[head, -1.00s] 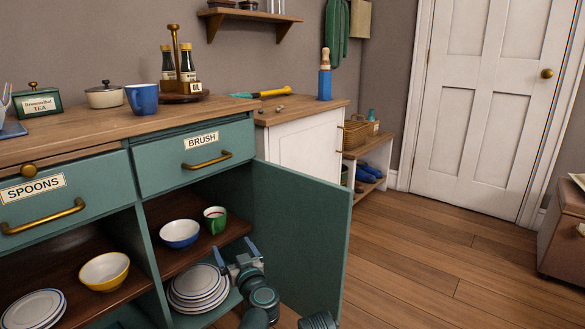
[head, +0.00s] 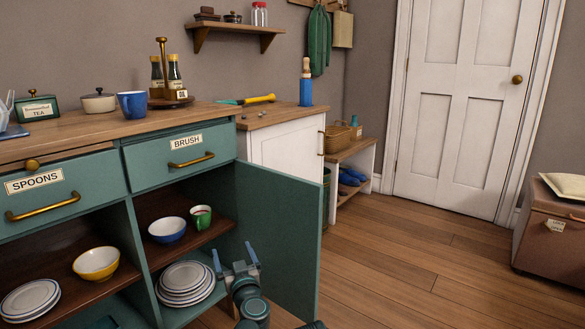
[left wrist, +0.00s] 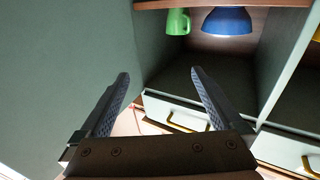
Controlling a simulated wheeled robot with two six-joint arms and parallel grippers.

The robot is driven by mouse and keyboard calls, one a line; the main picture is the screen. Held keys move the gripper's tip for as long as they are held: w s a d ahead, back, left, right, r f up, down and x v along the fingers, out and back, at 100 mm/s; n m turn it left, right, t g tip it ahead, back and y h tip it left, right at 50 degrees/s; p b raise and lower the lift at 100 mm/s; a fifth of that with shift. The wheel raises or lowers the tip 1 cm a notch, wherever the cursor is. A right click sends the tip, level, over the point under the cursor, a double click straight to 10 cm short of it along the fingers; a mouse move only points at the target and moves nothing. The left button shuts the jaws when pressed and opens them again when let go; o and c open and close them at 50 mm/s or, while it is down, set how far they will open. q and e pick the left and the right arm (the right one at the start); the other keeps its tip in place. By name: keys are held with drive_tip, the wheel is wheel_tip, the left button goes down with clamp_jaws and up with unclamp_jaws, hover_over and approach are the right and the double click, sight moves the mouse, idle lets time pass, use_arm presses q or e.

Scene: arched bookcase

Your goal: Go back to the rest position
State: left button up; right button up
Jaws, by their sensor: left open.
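My left gripper (head: 236,262) is open and empty in the head view. It is in front of the lower cupboard, to the right of the stacked plates (head: 186,280) and left of the open teal cupboard door (head: 280,235). In the left wrist view its two fingers (left wrist: 162,85) stand wide apart with nothing between them. My right gripper is not in view.
A blue bowl (head: 167,230) and green mug (head: 201,217) stand on the cupboard shelf above the plates. They also show in the left wrist view, the bowl (left wrist: 228,21) beside the mug (left wrist: 178,22). Open wooden floor (head: 420,270) lies right of the door.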

use_arm(q)
drive_tip(key=w+d+m+t+h, duration=0.1)
drive_tip(key=d+m+h, duration=0.5)
drive_tip(key=d+h, duration=0.25)
drive_tip(key=s+d+f+m+g+h, duration=0.35)
drive_tip(key=f+g, duration=0.25)
drive_tip(key=f, duration=0.4)
drive_tip(key=s+a+f+n+g+y, duration=0.2)
drive_tip(key=s+a+f+g, duration=0.45)
drive_tip(key=s, duration=0.25)
drive_tip(key=s+a+f+n+g+y, duration=0.3)
drive_tip(key=s+a+f+g, duration=0.3)
drive_tip(key=s, duration=0.3)
drive_tip(key=s+d+r+m+p, duration=0.15)
drive_tip(key=d+r+p, duration=0.25)
drive_tip(key=r+p, duration=0.4)
drive_tip(key=s+d+r+m+y+p, duration=0.1)
drive_tip(key=s+d+r+p, duration=0.2)
drive_tip(key=r+p, duration=0.45)
drive_tip(key=s+d+r+m+p, duration=0.2)
drive_tip(key=d+r+p, duration=0.2)
drive_tip(key=r+p, duration=0.4)
wheel_tip(320, 180, up, 35)
drive_tip(key=p, duration=3.5)
drive_tip(key=shift+w+n, duration=0.25)
drive_tip(key=shift+n, duration=0.05)
drive_tip(key=shift+a+f, duration=0.1)
drive_tip(key=shift+f, duration=0.1)
